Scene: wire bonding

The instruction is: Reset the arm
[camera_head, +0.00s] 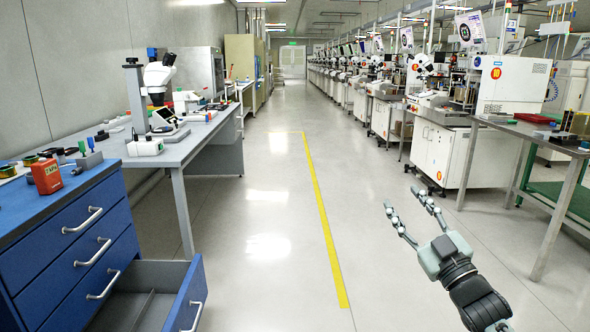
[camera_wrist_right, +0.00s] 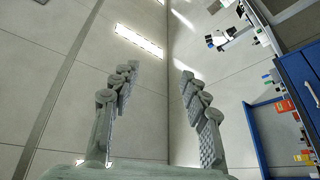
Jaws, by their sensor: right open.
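My right gripper (camera_head: 402,207) reaches in from the lower right of the head view, over the bare floor. Its two fingers are spread apart with nothing between them. In the right wrist view the same open fingers (camera_wrist_right: 158,78) point at the wall, and the gap between them is empty. My left gripper does not show in either view.
A blue drawer cabinet (camera_head: 60,262) stands at the left with its bottom drawer (camera_head: 190,298) pulled open. A grey bench (camera_head: 185,150) with a microscope (camera_head: 158,78) is behind it. White machines line the right, beside a table (camera_head: 540,133). The middle aisle floor (camera_head: 270,200) is clear.

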